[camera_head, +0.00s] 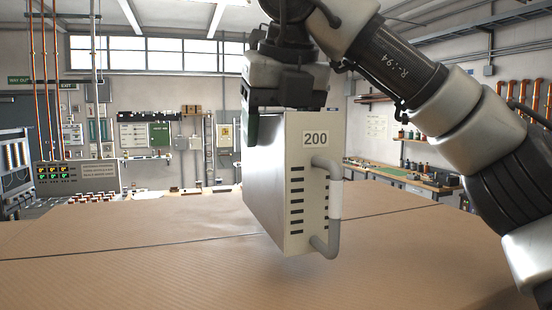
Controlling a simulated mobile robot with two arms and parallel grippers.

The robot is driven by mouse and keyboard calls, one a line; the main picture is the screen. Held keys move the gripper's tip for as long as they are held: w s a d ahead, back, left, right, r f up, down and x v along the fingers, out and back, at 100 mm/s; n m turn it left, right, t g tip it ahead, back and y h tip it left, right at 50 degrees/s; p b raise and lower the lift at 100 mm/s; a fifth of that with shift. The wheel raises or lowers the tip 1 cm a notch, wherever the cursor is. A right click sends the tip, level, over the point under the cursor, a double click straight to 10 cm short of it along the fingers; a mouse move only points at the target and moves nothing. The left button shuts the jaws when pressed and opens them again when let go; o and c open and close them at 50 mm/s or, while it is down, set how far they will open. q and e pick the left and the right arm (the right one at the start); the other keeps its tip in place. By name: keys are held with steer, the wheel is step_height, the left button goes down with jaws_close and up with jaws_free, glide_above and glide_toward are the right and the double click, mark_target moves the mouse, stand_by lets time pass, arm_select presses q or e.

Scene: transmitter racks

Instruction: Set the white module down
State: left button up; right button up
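The white module (283,190) is an upright box with a "200" label, dark vent slots and a grey tubular handle (331,205) on its front. It is in the middle of the head view. My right gripper (285,108) comes down from above and is shut on the module's top. One dark finger shows against its upper left side; the other finger is mostly hidden. The module's bottom is over the brown table (120,240). I cannot tell whether it touches the surface. My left gripper is not in view.
The table top is bare and wide on both sides of the module, with a dark seam running across it. A panel with lit indicators (76,176) stands beyond it at the left. A workbench (400,177) with small items is at the back right.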

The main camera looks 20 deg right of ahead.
steer(key=f, duration=0.1)
steer(key=s+f, duration=0.1)
steer(key=f, duration=0.1)
steer(key=shift+s+f+p, duration=0.1)
steer(key=shift+f+p, duration=0.05)
steer(key=shift+p, duration=0.2)
steer(key=shift+f, duration=0.2)
steer(key=o, duration=1.3)
steer(key=shift+o, duration=1.4)
steer(key=shift+a, duration=0.1)
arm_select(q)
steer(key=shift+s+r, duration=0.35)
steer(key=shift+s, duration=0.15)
